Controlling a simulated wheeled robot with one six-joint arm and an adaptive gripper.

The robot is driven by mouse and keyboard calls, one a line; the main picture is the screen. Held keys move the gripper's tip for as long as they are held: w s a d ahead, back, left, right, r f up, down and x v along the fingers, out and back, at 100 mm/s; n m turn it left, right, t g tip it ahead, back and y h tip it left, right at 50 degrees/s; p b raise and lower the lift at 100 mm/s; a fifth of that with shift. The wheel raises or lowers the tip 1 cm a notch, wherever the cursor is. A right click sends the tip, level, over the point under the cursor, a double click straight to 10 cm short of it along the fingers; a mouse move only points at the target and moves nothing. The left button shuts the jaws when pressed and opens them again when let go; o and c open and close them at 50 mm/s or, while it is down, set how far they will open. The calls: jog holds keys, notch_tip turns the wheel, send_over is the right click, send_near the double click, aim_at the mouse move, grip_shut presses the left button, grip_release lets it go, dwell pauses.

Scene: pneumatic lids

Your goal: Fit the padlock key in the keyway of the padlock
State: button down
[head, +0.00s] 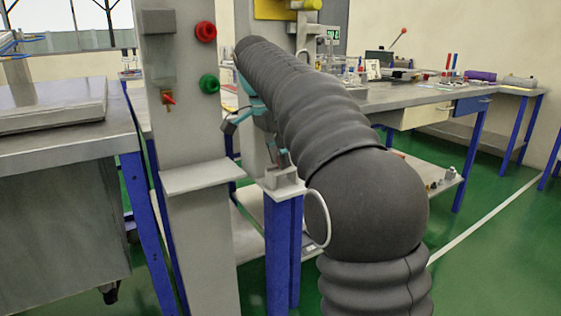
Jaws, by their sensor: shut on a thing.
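My gripper (262,124), with teal and dark parts, is at the far end of my dark grey ribbed arm, which partly hides it. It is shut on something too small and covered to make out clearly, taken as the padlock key. I cannot tell whether that piece touches the gripper. The padlock and its keyway cannot be made out with certainty.
A grey column (182,220) left of the gripper carries a red button (205,31), a green button (209,83), a red-handled fitting (168,98) and a shelf plate (203,176). A cluttered workbench (405,97) stands behind right. Green floor (490,250) is clear at right.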

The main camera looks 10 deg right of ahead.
jog(key=shift+r, duration=0.15)
jog(key=p+v, duration=0.1)
jog(key=v, duration=0.1)
jog(key=d+p+v, duration=0.1)
jog(key=v, duration=0.1)
jog(key=shift+w+r+p, duration=0.15)
jog(key=shift+r+p, duration=0.05)
jog(key=shift+p, duration=0.2)
jog(key=shift+a, duration=0.15)
dwell(0.3)
